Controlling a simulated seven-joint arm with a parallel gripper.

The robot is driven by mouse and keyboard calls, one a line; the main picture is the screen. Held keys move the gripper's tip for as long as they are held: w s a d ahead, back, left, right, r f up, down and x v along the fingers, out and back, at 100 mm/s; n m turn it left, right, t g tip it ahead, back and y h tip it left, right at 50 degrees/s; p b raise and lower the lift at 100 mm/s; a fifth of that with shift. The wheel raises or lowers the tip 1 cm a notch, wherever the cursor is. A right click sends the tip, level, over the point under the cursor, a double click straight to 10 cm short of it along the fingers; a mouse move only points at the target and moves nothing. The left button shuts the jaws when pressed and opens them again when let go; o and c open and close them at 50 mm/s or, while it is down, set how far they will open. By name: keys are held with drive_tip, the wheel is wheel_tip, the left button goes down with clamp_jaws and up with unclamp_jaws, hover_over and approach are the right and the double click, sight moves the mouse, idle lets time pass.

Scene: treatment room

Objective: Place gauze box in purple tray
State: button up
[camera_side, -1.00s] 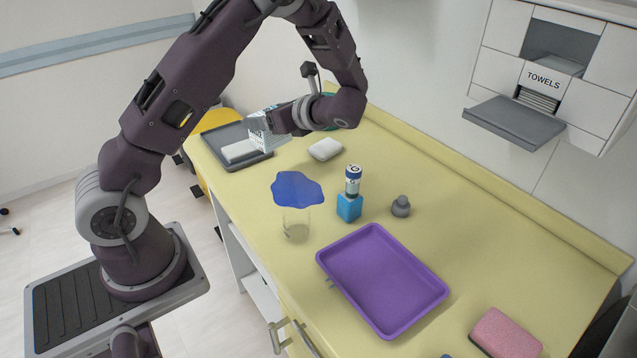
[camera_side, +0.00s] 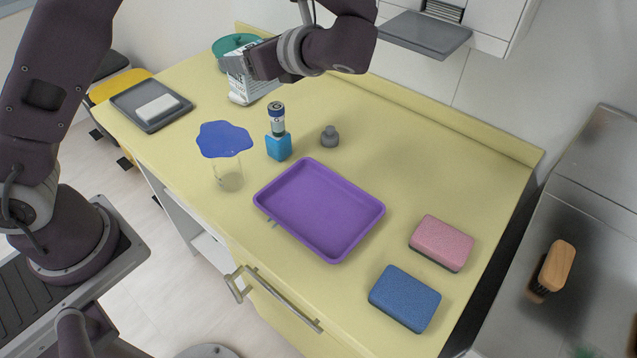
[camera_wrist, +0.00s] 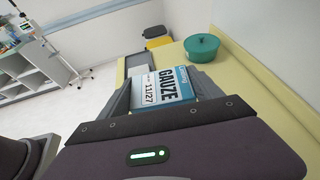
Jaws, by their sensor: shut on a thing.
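The gauze box (camera_wrist: 162,86), white and teal with "GAUZE" printed on it, is held between the fingers of my gripper (camera_wrist: 165,95) in the wrist view. In the side view the box (camera_side: 240,66) hangs from my gripper (camera_side: 250,62) above the far part of the counter, and the gripper partly covers it. The purple tray (camera_side: 262,200) lies empty on the counter, nearer the camera and to the right of the box.
Pink (camera_side: 442,242) and blue (camera_side: 405,298) sponges lie right of the tray.

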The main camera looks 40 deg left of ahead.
drive_tip(key=s+d+m+t, duration=0.1)
drive_tip(key=d+m+t, duration=0.1)
drive_tip(key=d, duration=0.8)
drive_tip(key=m+t+h, duration=0.1)
drive_tip(key=t, duration=0.1)
hover_over(319, 209)
wheel_tip(319, 209, down, 15)
drive_tip(key=shift+f, duration=0.15)
drive_tip(key=shift+f, duration=0.1)
drive_tip(key=o, duration=1.4)
